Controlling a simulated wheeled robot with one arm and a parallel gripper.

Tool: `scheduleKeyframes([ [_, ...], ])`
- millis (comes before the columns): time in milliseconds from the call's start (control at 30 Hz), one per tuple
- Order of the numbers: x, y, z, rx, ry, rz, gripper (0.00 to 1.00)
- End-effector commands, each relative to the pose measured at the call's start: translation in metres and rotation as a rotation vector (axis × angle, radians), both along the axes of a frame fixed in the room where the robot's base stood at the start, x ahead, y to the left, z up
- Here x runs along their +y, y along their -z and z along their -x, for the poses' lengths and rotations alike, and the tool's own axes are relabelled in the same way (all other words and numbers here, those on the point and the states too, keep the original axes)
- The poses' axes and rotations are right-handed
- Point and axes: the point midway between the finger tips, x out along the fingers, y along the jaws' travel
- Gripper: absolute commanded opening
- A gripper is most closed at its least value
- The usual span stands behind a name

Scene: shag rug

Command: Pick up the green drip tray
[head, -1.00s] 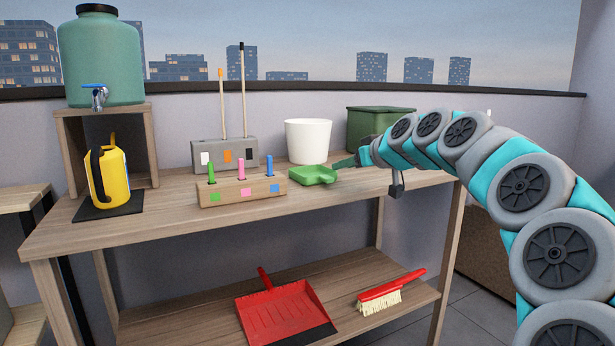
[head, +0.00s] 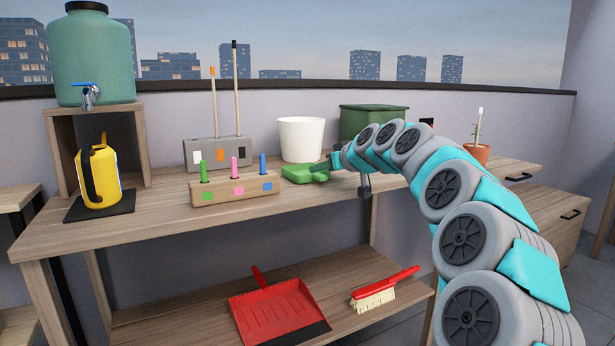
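The green drip tray (head: 302,174) lies on the wooden bench top, just right of the block with coloured pegs and in front of the white pot. It is small in the head view. My gripper (head: 328,167) comes in from the right and is at the tray's right end, overlapping it in the picture. The fingers are small, dark and partly merged with the green of the tray, so I cannot tell whether they touch it or how far apart they are.
A peg block (head: 235,188), a grey holder (head: 216,153), a white pot (head: 300,140) and a green bin (head: 373,122) stand close around the tray. A yellow can (head: 100,176) is at left. A red dustpan (head: 278,312) and brush (head: 385,288) lie on the lower shelf.

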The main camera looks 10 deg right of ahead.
Motion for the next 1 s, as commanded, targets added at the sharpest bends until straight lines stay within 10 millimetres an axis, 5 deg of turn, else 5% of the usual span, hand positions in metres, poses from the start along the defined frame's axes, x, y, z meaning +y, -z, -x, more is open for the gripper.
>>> scheduleKeyframes([
  [67, -0.0002, -0.0003, 0.0002, 0.000, 0.000, 0.000, 0.38],
  [400, -0.0003, -0.0004, 0.0004, 0.000, 0.000, 0.000, 0.00],
  [1000, -0.0003, -0.0004, 0.0004, 0.000, 0.000, 0.000, 0.00],
])
